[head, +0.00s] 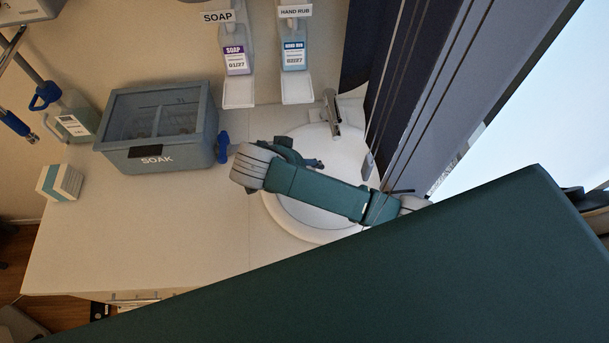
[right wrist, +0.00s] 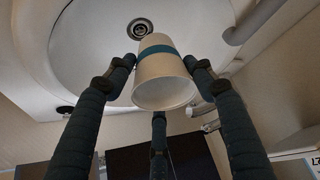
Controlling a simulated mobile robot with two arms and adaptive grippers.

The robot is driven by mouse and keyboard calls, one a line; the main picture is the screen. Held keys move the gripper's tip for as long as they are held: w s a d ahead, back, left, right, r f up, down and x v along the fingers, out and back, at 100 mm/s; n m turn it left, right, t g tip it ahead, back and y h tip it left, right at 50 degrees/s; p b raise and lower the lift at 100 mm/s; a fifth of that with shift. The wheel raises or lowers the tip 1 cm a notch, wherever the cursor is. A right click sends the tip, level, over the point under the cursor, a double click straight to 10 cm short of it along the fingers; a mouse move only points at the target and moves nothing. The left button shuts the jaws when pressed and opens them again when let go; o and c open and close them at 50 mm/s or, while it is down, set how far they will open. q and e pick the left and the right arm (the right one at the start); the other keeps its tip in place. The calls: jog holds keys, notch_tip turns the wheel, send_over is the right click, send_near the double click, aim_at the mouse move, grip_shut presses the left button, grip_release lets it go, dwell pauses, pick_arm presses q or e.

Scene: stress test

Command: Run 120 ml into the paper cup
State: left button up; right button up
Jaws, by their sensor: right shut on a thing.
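The paper cup (right wrist: 160,70) is pale with a teal band. In the right wrist view its round mouth faces the lower part of the picture. My right gripper (right wrist: 160,62) is shut on it, with dark fingers on both sides. The sink (head: 284,213) is white, and its round drain (right wrist: 140,28) shows behind the cup. The cup is not discernible there. No water stream is visible. My left gripper is not in view.
A grey SOAK tub (head: 157,128) stands on the counter (head: 140,220), left of the sink. SOAP (head: 236,57) and HAND RUB (head: 293,55) dispensers hang on the wall. A small box (head: 60,182) and a jug (head: 73,122) stand at left. The front-left counter is clear.

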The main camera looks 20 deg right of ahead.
jog(key=shift+r, duration=0.5)
jog(key=shift+r, duration=0.1)
jog(key=shift+r, duration=0.2)
dwell(0.4)
